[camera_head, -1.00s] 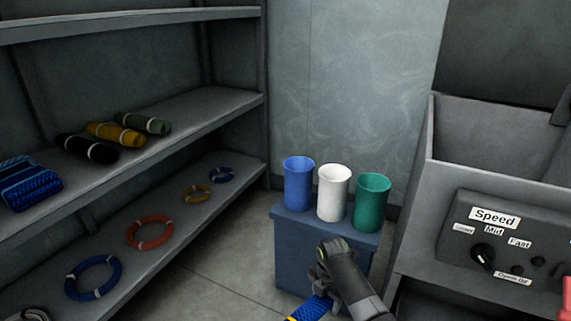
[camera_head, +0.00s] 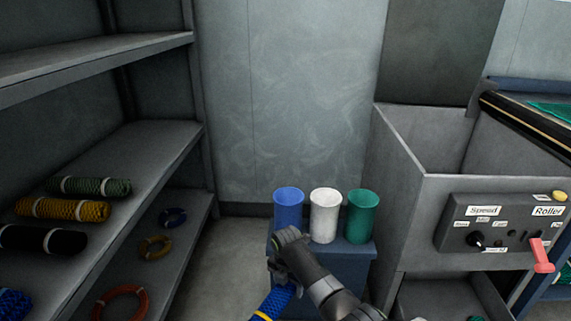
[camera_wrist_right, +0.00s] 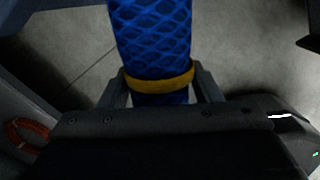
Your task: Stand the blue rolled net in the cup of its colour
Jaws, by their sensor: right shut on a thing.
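The blue rolled net (camera_head: 271,305) has a yellow band and hangs from my right gripper (camera_head: 282,280), low in front of the blue stand. In the right wrist view the net (camera_wrist_right: 152,40) runs up the picture between the two fingers (camera_wrist_right: 160,88), with the yellow band close to them. The blue cup (camera_head: 288,205) stands upright at the left of the row, beyond and above my right gripper. Its inside is mostly hidden. My left gripper is not in view.
A white cup (camera_head: 324,215) and a green cup (camera_head: 361,216) stand beside the blue one on a blue stand (camera_head: 352,262). Shelves with rolled nets (camera_head: 62,209) and rope rings (camera_head: 155,246) are on the left. A grey machine with a control panel (camera_head: 500,222) is on the right.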

